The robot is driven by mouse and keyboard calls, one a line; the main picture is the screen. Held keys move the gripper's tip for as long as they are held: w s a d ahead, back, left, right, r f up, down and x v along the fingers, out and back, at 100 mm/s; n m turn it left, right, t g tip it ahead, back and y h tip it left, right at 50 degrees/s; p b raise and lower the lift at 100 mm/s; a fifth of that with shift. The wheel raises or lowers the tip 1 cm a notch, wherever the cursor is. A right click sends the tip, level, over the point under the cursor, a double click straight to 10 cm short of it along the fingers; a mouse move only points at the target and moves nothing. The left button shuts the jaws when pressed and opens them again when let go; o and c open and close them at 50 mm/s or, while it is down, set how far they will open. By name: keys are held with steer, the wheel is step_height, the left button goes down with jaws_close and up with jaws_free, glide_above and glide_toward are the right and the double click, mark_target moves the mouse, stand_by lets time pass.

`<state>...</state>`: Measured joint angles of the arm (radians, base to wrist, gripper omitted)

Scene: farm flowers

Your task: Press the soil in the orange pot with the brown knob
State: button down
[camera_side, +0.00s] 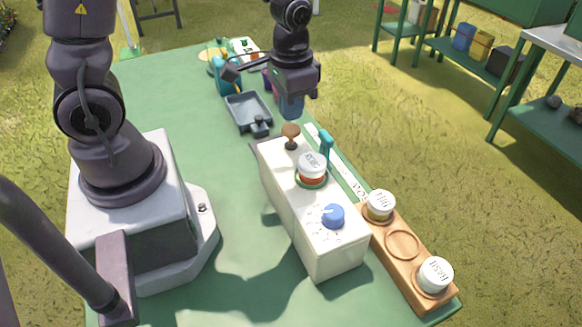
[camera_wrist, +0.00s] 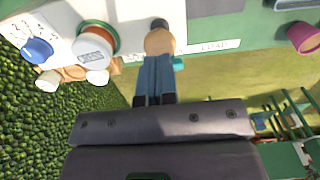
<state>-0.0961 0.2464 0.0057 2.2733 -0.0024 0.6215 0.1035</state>
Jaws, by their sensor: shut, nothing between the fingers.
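The brown knob (camera_side: 290,131) stands on a dark stem at the far end of a white box (camera_side: 312,238); it also shows in the wrist view (camera_wrist: 160,42). My gripper (camera_side: 291,113) has blue fingers, shut and empty, pointing down behind the knob in the side view. In the wrist view the fingertips (camera_wrist: 157,60) appear close to the knob; I cannot tell whether they touch. An orange pot-like container (camera_side: 312,182) with a white labelled top sits on the box beside the knob; its orange band also shows in the wrist view (camera_wrist: 98,32). No soil is visible.
A wooden rack (camera_side: 402,244) with white-topped jars stands to the right. A dark tray (camera_side: 248,112) lies behind the box. The green table (camera_side: 180,110) is clear at left.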

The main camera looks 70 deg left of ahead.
stand_by(0.5)
step_height(320, 180, up, 6)
stand_by(0.6)
steer(key=s+d+r+t, duration=0.3)
steer(key=s+r+t, duration=0.2)
steer(key=s+r, duration=0.5)
steer(key=shift+r+t, duration=0.3)
steer(key=shift+r, duration=0.5)
